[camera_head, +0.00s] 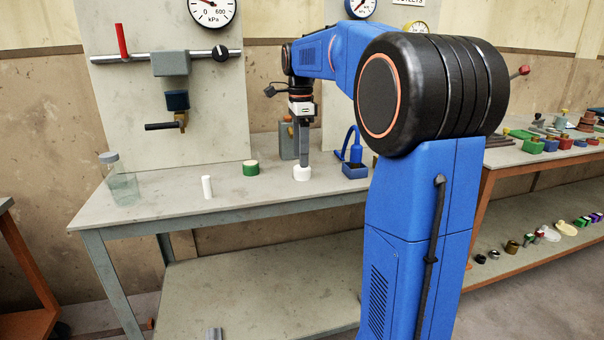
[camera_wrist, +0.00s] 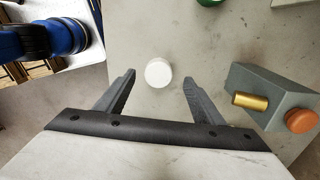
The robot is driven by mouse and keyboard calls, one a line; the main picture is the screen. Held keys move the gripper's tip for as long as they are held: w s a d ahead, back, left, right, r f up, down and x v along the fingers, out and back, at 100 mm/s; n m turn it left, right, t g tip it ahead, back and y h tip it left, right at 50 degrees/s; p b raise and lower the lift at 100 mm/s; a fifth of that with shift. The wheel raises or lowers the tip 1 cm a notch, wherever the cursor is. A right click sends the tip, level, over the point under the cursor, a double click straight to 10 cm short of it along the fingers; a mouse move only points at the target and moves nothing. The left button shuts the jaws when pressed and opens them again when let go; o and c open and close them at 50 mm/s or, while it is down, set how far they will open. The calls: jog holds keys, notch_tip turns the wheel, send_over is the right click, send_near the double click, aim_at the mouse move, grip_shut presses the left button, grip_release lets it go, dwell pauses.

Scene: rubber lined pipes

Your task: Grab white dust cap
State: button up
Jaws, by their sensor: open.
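The white dust cap (camera_head: 302,173) is a short white round piece standing on the grey workbench (camera_head: 240,199). In the wrist view the white cap (camera_wrist: 158,72) shows from above, between and a little beyond the two fingertips. My gripper (camera_wrist: 158,80) is open and empty, with one finger on each side of the cap and gaps on both sides. In the head view my gripper (camera_head: 303,160) points straight down over the cap. I cannot tell how much height separates the fingertips from the bench.
A grey block with a brass stub and orange knob (camera_wrist: 272,97) stands close right of my gripper. A green cap (camera_head: 250,167), a white cylinder (camera_head: 207,187), a glass jar (camera_head: 121,182) and a blue box (camera_head: 355,170) share the bench. Bare bench surrounds the white cap.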

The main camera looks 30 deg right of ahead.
aim_at(302, 172)
jog(key=shift+s+f, duration=0.15)
jog(key=shift+f, duration=2.15)
jog(key=shift+c, duration=0.6)
